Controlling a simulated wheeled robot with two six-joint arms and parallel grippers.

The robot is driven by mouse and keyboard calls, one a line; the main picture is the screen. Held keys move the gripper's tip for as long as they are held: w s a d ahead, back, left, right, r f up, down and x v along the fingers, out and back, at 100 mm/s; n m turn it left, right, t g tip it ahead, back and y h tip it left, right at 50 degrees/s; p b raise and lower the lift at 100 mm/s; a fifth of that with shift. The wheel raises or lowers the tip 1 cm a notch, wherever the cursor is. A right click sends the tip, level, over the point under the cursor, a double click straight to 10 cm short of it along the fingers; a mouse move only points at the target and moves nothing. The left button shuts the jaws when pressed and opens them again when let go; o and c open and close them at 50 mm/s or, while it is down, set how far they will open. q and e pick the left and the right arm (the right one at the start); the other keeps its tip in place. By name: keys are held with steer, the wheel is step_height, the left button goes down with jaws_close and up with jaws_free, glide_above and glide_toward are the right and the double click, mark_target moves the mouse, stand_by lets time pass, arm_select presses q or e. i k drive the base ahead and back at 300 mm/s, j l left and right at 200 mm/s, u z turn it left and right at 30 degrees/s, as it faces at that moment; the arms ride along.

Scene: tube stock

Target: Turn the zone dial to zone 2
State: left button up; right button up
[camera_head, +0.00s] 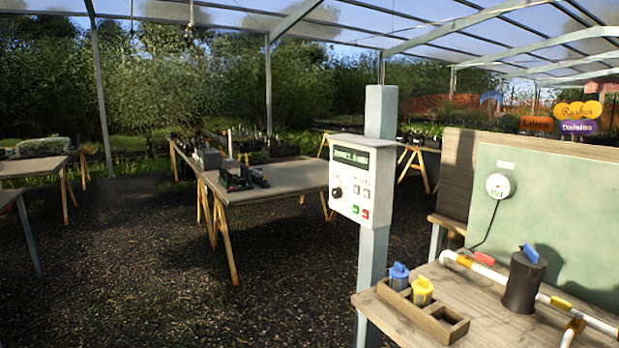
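A white control box (355,178) is mounted on a grey-blue post in the middle of the view. It has a dark display with green text (351,158), too small to read surely. A round black dial (337,193) sits at the left of its face; its pointer position is too small to tell. Small grey buttons, a green button (355,209) and a red button (365,213) are to the right of and below the dial. Neither of my grippers is in view.
A wooden bench (400,323) at the lower right bears a wooden tray (438,325) with blue and yellow pieces, a black cylinder (523,283) and white pipe (480,268). A trestle table (290,183) stands behind the post. The gravel floor (150,285) at left is clear.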

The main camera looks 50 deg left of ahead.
mark_target(335, 192)
steer(key=u, duration=1.25)
